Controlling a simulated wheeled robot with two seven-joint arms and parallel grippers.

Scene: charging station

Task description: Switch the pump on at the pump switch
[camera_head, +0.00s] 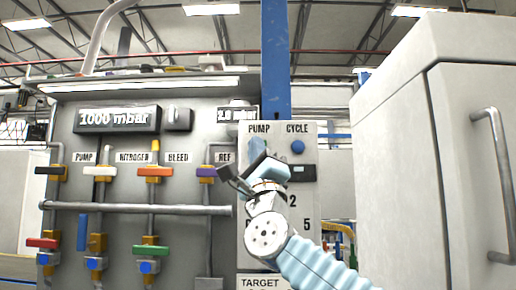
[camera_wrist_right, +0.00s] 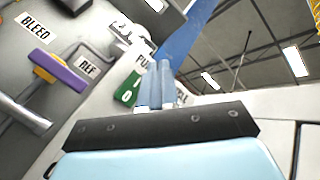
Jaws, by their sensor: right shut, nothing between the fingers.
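The control panel's PUMP label (camera_head: 259,129) shows in the head view. The pump switch below it is hidden there behind my right gripper (camera_head: 262,166). In the right wrist view the green pump switch (camera_wrist_right: 127,92), marked I and O, shows just left of my right gripper's fingers (camera_wrist_right: 160,75). The fingers are shut together with nothing between them and overlap the panel close to the switch. I cannot tell whether they touch it, nor which way the switch is set. My left gripper is not in view.
A blue button (camera_head: 297,147) sits under the CYCLE label. A valve board (camera_head: 180,230) with coloured handles and a horizontal rail (camera_head: 130,208) stands left. A purple handle (camera_wrist_right: 62,74) is nearby. A large white cabinet (camera_head: 400,130) stands right.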

